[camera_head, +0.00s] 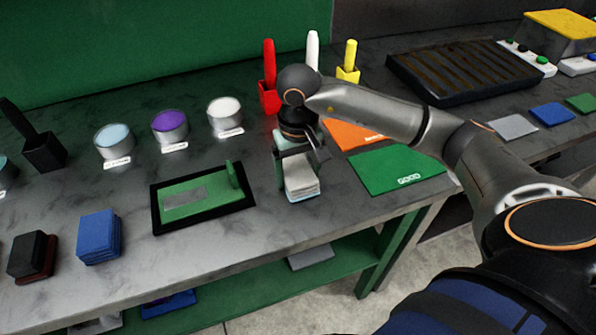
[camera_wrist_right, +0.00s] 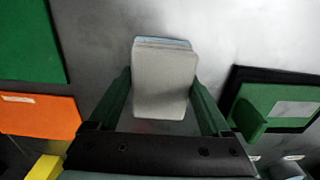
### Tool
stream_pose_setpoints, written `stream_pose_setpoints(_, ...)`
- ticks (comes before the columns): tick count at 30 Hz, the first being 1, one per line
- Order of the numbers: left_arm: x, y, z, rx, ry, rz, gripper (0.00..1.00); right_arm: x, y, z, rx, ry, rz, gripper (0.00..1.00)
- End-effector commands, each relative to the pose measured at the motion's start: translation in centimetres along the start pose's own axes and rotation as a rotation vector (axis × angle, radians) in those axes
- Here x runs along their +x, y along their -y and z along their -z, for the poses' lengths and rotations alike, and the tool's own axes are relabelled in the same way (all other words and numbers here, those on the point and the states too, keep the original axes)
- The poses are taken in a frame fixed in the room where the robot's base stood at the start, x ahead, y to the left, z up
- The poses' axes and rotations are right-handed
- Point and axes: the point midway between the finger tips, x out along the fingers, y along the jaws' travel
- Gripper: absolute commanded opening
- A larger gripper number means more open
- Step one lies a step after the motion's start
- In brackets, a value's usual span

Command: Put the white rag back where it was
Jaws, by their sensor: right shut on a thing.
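The white rag (camera_head: 301,178) is a flat, pale folded cloth near the front of the bench, below my right gripper (camera_head: 298,160). In the right wrist view the rag (camera_wrist_right: 165,85) lies between the two green fingers of my right gripper (camera_wrist_right: 163,97), which is shut on it. A thin light-blue layer (camera_wrist_right: 165,43) shows under its far edge. I cannot tell whether the cloth touches what is below it. My left gripper is not in view.
Left of the rag is a black-rimmed tray (camera_head: 243,205) with a green board. Blue rags (camera_head: 98,237) and dark rags (camera_head: 33,255) are stacked farther left. Green (camera_head: 395,170) and orange (camera_head: 352,134) mats lie right. Several tins and brush holders stand behind. The bench's front edge is close.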

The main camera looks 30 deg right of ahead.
Motion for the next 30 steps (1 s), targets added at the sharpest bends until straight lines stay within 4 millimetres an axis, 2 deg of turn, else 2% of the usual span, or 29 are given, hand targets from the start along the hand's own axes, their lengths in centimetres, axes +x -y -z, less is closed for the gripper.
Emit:
stream_pose_setpoints(7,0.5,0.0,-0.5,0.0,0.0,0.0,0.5,0.5,0.0,0.0,0.0,0.0,0.001,0.38)
stream_pose_setpoints(8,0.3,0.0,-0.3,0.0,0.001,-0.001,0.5,0.3,0.0,0.0,0.0,0.0,0.001,0.85)
stream_pose_setpoints(12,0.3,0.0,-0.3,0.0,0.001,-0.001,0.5,0.3,0.0,0.0,0.0,0.001,0.0,1.0)
stream_pose_setpoints(23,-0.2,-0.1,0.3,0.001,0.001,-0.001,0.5,-0.4,0.0,0.0,0.0,0.001,0.0,1.0)
stream_pose_setpoints(26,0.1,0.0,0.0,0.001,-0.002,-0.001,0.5,-1.8,0.1,0.1,0.001,-0.005,0.002,1.0)
stream_pose_setpoints(30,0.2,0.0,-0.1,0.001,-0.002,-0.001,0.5,-5.0,0.1,0.2,0.001,-0.007,0.003,1.0)
